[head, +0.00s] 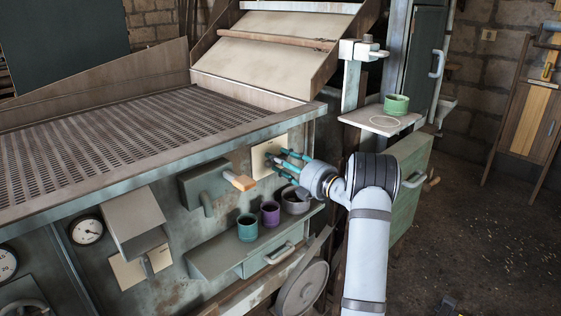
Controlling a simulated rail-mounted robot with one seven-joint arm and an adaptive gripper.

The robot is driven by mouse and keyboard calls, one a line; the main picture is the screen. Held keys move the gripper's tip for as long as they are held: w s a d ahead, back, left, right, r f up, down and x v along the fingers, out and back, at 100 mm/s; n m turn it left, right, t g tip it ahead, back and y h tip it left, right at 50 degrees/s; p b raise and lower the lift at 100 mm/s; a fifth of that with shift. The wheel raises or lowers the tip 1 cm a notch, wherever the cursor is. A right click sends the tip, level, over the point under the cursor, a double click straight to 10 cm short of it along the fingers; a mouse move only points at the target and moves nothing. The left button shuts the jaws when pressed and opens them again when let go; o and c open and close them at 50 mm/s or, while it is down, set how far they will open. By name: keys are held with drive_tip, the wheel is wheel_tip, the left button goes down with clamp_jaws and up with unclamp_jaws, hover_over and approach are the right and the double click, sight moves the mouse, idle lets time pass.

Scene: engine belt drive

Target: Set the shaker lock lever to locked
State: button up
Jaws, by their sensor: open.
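A lever with an orange grip (238,181) sticks out from a grey-green box (203,182) on the machine's front panel. To its right is a pale square plate (268,146) with a small dark part at its middle, largely behind my fingers. I cannot tell for sure which of these is the shaker lock lever, and no lock marking is readable. My gripper (280,166) is open, with its teal fingers spread in front of the pale plate and to the right of the orange grip. Contact cannot be told.
Below my gripper, a ledge (222,258) bears a green cup (247,227), a purple cup (270,213) and a grey bowl (295,203). A pulley wheel (303,290) is lower down. A green bowl (396,104) stands on a small shelf at right. Open floor lies right.

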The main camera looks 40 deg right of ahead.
drive_tip(key=s+d, duration=0.1)
drive_tip(key=s, duration=1.1)
drive_tip(key=shift+d, duration=0.1)
drive_tip(key=w+a+n+p, duration=0.1)
drive_tip(key=w+n+p, duration=0.2)
drive_tip(key=w, duration=0.9)
drive_tip(key=shift+a+n, duration=0.2)
drive_tip(key=shift+n, duration=0.2)
drive_tip(key=shift+f, duration=0.1)
